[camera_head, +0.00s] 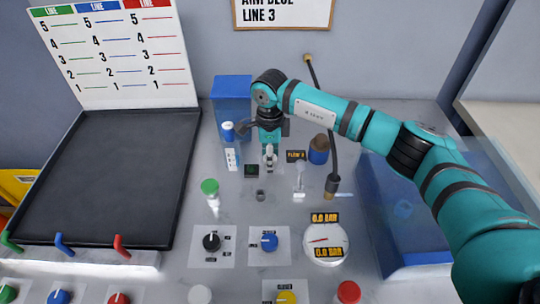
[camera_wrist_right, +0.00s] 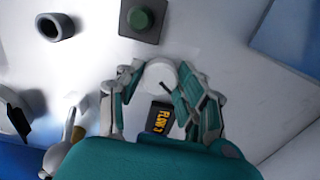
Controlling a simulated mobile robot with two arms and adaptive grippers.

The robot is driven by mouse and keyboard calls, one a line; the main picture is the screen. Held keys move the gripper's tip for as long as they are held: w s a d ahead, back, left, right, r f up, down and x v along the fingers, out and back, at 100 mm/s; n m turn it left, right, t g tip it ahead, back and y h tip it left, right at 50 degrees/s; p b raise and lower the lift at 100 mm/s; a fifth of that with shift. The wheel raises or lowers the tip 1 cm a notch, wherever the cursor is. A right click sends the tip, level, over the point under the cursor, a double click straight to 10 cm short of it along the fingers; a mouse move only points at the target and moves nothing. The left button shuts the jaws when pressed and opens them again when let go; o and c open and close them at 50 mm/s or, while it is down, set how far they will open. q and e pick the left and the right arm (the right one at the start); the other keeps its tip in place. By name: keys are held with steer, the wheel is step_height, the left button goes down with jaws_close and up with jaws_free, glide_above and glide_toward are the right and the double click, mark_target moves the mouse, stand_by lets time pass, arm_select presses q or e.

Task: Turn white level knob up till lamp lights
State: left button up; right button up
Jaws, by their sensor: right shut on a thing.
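The white level knob (camera_wrist_right: 160,74) sits between the fingers of my right gripper (camera_wrist_right: 158,88) in the right wrist view. A dark pointer mark shows on its face. The fingers are shut on it from both sides. In the head view my right gripper (camera_head: 269,153) points down at the panel and mostly hides the knob. A green lamp (camera_wrist_right: 140,18) in a dark square mount is close by; it looks dark and unlit, also in the head view (camera_head: 251,170). My left gripper is not in view.
A small "FLOW" display (camera_wrist_right: 160,118) is beside the knob. A green-capped valve (camera_head: 209,187), a black knob (camera_head: 211,242), a blue knob (camera_head: 269,241) and a round gauge (camera_head: 326,240) stand nearer. A blue box (camera_head: 232,95) is behind. A dark tray (camera_head: 115,180) lies left.

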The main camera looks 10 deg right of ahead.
steer(key=o, duration=1.1)
steer(key=shift+o, duration=0.2)
step_height(320, 180, up, 12)
